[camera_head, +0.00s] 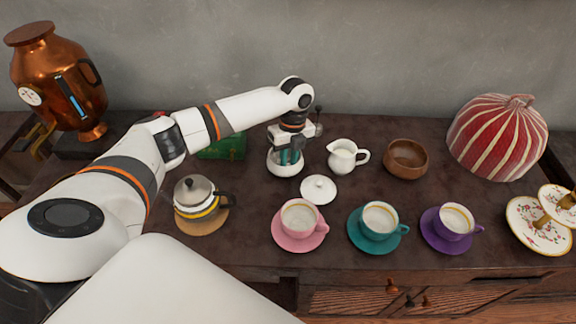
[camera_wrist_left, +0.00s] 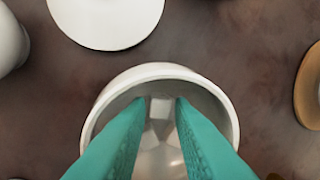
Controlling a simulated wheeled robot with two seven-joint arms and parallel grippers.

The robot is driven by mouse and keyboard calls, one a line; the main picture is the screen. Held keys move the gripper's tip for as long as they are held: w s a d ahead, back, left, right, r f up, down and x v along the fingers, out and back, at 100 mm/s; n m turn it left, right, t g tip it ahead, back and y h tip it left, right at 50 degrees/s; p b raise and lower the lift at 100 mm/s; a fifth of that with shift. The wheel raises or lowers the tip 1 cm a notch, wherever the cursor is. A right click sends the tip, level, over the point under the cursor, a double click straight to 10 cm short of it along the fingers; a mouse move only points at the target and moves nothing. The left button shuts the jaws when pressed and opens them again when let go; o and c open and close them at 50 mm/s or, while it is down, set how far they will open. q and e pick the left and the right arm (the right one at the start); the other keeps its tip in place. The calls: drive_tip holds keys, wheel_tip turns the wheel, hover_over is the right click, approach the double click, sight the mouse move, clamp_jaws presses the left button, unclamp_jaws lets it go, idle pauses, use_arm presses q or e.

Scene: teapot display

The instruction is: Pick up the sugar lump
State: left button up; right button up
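The white sugar bowl (camera_head: 285,168) stands on the dark table in the head view, under my left gripper (camera_head: 290,155). In the left wrist view the bowl's rim (camera_wrist_left: 158,70) surrounds the teal fingertips of my left gripper (camera_wrist_left: 162,104). The fingers are apart and point down into the bowl. A pale sugar lump (camera_wrist_left: 161,107) shows between the fingertips inside the bowl; I see no clear grip on it. The lower part of the bowl is partly hidden by the fingers. My right gripper is not in view.
The white lid (camera_head: 319,189) lies beside the bowl, with a milk jug (camera_head: 342,158) and wooden bowl (camera_head: 406,159) to the right. Pink (camera_head: 300,217), teal (camera_head: 379,221) and purple (camera_head: 453,222) cups stand in front. A small pot (camera_head: 196,197) is on the left.

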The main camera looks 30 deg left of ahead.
sight(289, 164)
use_arm(q)
drive_tip(key=shift+f, duration=0.25)
clamp_jaws()
drive_tip(key=shift+r, duration=0.2)
wheel_tip(289, 164, up, 10)
idle(0.4)
drive_tip(key=shift+f, duration=0.1)
